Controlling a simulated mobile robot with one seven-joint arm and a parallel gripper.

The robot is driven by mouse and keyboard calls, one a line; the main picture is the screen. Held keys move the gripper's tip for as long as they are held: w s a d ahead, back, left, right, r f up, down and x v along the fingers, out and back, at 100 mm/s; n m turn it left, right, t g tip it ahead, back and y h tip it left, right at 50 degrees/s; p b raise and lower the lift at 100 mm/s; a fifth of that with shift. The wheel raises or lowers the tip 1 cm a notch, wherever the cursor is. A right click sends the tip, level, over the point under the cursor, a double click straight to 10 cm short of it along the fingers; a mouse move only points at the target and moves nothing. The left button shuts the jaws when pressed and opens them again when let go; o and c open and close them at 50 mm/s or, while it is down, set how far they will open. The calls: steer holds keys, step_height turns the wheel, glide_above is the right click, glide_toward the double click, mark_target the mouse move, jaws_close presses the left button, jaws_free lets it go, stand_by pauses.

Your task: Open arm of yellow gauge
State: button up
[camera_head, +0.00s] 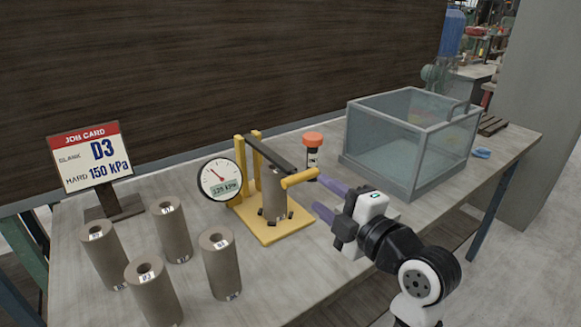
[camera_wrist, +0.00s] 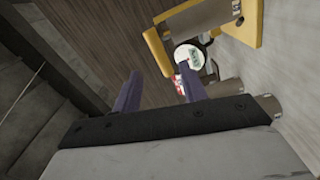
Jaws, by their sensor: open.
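The yellow gauge (camera_head: 270,235) stands mid-table, with two posts and a round dial (camera_head: 220,180) reading about 125 kPa. Its dark arm (camera_head: 270,155) runs forward from the posts over a grey clay cylinder (camera_head: 273,195) on the base. A yellow handle (camera_head: 300,178) sticks out at the arm's front end. My gripper (camera_head: 319,194) is open and empty, just right of the handle, its purple fingers pointing toward the gauge. In the wrist view, the fingers (camera_wrist: 161,72) are apart with the dial (camera_wrist: 189,57) behind the right one. I cannot tell whether a finger touches the handle.
Several clay cylinders (camera_head: 222,265) stand at the front left. A job card (camera_head: 92,160) reads D3, 150 kPa. A clear bin (camera_head: 405,150) fills the right side. Bare tabletop lies before the gauge.

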mark_target(292, 169)
steer(key=p+x, duration=0.2)
steer(key=x, duration=0.8)
steer(key=shift+w+a+p, duration=0.2)
steer(key=shift+w+p, duration=0.15)
steer(key=shift+p, duration=0.05)
jaws_close()
